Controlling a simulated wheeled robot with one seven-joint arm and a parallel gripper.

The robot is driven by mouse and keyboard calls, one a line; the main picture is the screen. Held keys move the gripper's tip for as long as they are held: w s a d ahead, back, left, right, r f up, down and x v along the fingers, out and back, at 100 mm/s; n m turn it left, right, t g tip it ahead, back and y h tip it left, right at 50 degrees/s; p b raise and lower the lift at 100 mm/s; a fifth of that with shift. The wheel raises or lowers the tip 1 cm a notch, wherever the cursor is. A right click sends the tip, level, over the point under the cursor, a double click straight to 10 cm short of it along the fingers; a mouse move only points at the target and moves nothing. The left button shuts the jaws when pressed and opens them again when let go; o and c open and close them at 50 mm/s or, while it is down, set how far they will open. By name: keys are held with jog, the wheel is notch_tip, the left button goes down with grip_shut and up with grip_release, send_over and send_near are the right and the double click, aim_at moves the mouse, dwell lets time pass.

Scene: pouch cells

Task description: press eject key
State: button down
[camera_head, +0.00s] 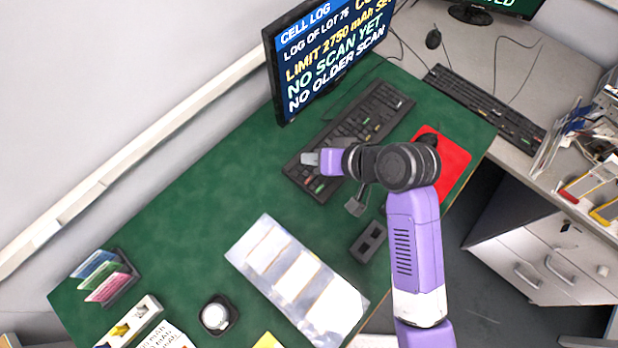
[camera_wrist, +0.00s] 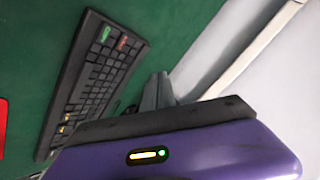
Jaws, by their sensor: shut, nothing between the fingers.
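A black keyboard (camera_head: 348,140) lies on the green desk mat below the monitor, with a few coloured keys. It also shows in the wrist view (camera_wrist: 92,82), where a green key (camera_wrist: 105,33) and a red key (camera_wrist: 122,42) sit at its far end, and yellow keys at the near end. The labels are too small to read, so I cannot tell which is the eject key. My gripper (camera_head: 310,158) is shut and empty, above the left half of the keyboard near its back edge. It hides part of the keys, and contact cannot be told.
The monitor (camera_head: 325,55) stands close behind the keyboard and reads "NO SCAN YET". A red mouse pad (camera_head: 455,165) lies to the right. A dark slotted block (camera_head: 369,240) and a pale tray (camera_head: 262,236) with light sections lie in front.

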notch_tip(320, 180, down, 6)
jog(key=b, duration=0.6)
jog(key=shift+f, duration=0.15)
jog(key=shift+f+b, duration=0.5)
jog(key=shift+f, duration=0.5)
jog(key=shift+f, duration=0.15)
dwell(0.7)
jog(key=shift+f, duration=0.25)
jog(key=shift+f, duration=0.45)
dwell(0.7)
jog(key=shift+r, duration=0.1)
jog(key=shift+r+p, duration=0.75)
jog(key=shift+p, duration=0.05)
jog(key=shift+r, duration=0.1)
notch_tip(320, 180, up, 5)
jog(key=p, duration=0.5)
